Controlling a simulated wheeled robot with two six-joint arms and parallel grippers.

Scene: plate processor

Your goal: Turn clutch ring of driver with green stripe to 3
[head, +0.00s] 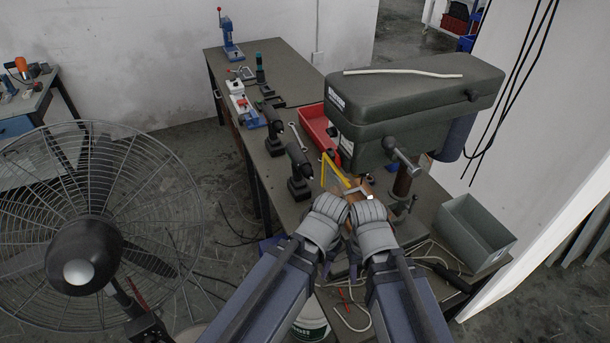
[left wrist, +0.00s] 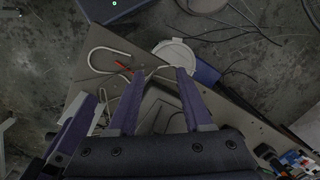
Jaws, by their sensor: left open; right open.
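Several cordless drivers stand on the workbench in the head view. A dark one (head: 299,172) is nearest, another dark one (head: 273,122) stands behind it, and a teal-and-black upright tool (head: 261,72) is farther back. I cannot make out a green stripe or clutch ring numbers at this size. My right gripper (head: 362,194) is by the drill press, right of the nearest driver; its fingers are mostly hidden. In the left wrist view my left gripper (left wrist: 160,73) is open and empty above the bench's end. Neither gripper touches a driver.
A large drill press (head: 410,110) stands on the right of the bench (head: 292,68). A red tray (head: 318,128), wrench (head: 298,138) and yellow frame (head: 334,168) lie nearby. A grey bin (head: 473,234) is at right. A fan (head: 95,225) stands at left.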

